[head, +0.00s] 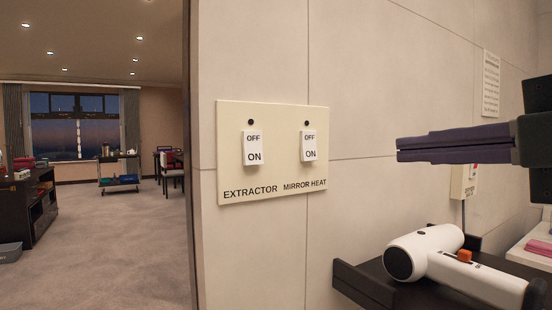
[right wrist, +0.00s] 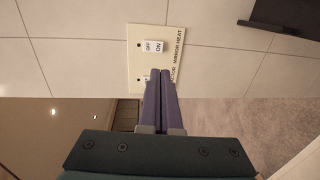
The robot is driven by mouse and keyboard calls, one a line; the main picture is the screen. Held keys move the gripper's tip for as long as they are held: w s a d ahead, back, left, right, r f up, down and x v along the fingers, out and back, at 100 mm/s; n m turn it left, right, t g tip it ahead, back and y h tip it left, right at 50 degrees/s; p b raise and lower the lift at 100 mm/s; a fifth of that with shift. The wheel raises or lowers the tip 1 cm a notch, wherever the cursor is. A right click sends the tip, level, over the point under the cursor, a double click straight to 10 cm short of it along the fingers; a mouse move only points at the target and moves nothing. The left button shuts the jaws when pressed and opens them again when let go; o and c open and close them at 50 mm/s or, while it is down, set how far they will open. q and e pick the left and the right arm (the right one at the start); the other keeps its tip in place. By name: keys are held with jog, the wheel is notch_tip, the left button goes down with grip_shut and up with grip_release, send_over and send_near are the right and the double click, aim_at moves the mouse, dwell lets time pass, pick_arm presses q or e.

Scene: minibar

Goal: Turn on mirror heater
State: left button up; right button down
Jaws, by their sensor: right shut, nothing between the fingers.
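A cream switch panel (head: 272,187) is on the tiled wall, with two white rocker switches. The right one, labelled MIRROR HEAT (head: 308,146), has OFF above ON and a dark dot over it. The left one, labelled EXTRACTOR (head: 252,148), looks alike. My right gripper (head: 400,149) is shut and empty, right of the panel and apart from it, with its fingers pointing left. In the right wrist view, the mirror heat switch (right wrist: 153,46) shows beyond the fingertips (right wrist: 160,72), and the fingers cover most of the extractor switch. My left gripper is not in view.
A white hair dryer (head: 425,252) lies on a dark shelf (head: 365,285) below and right of the panel. A small wall box (head: 462,182) and a notice (head: 491,84) are farther right. An open carpeted room (head: 110,230) lies to the left.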

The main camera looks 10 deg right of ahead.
jog(key=b, duration=0.1)
jog(key=p, duration=0.1)
send_near(311, 156)
jog(key=x, duration=0.5)
jog(key=shift+w+a, duration=0.15)
jog(key=shift+w, duration=0.15)
jog(key=shift+w+a+f, duration=0.15)
jog(key=shift+w+a, duration=0.05)
jog(key=shift+w, duration=0.35)
jog(key=shift+w+f+b, duration=0.15)
jog(key=shift+f+b, duration=0.25)
jog(key=shift+b, duration=0.2)
jog(key=shift+r+p, duration=0.35)
